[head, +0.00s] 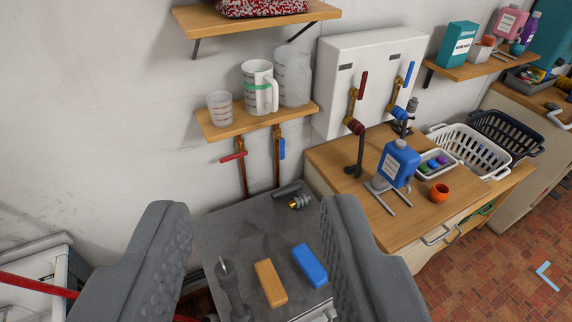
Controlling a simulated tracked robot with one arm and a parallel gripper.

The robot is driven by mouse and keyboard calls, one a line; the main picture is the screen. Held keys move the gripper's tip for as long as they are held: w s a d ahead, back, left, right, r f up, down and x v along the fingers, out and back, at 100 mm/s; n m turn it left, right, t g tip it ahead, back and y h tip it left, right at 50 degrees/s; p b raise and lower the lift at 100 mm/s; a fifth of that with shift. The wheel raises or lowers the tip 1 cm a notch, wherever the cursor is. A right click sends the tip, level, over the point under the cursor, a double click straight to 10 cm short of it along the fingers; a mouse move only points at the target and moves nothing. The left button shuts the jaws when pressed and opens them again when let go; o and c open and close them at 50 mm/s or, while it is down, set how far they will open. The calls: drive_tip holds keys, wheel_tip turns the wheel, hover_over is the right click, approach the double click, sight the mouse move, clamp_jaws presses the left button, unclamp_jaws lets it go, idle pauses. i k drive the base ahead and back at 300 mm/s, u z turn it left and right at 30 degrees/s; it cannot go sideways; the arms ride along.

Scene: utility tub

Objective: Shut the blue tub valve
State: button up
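The blue valve handle (282,149) is on the right-hand copper pipe (277,175) below the small wall shelf. The handle points roughly up and down, along its pipe. A red valve handle (233,157) on the left-hand pipe lies crosswise to its pipe. Both pipes run down behind the grey tub-like unit (225,225). My gripper (250,212) is open and empty, with its two grey fingers wide apart in the foreground. It is nearer to me than the valves and touches neither. The fingers hide parts of the unit's sides.
Orange (270,283) and blue (309,265) blocks and a dark upright fitting (230,285) are on the grey unit. The shelf (255,121) with measuring cups overhangs the valves. A white wall box (345,55) carries another red and blue lever. A wooden counter (400,225) stands right.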

sight(281, 141)
drive_tip(key=z, duration=0.4)
drive_tip(key=i, duration=1.1)
drive_tip(key=u, duration=0.45)
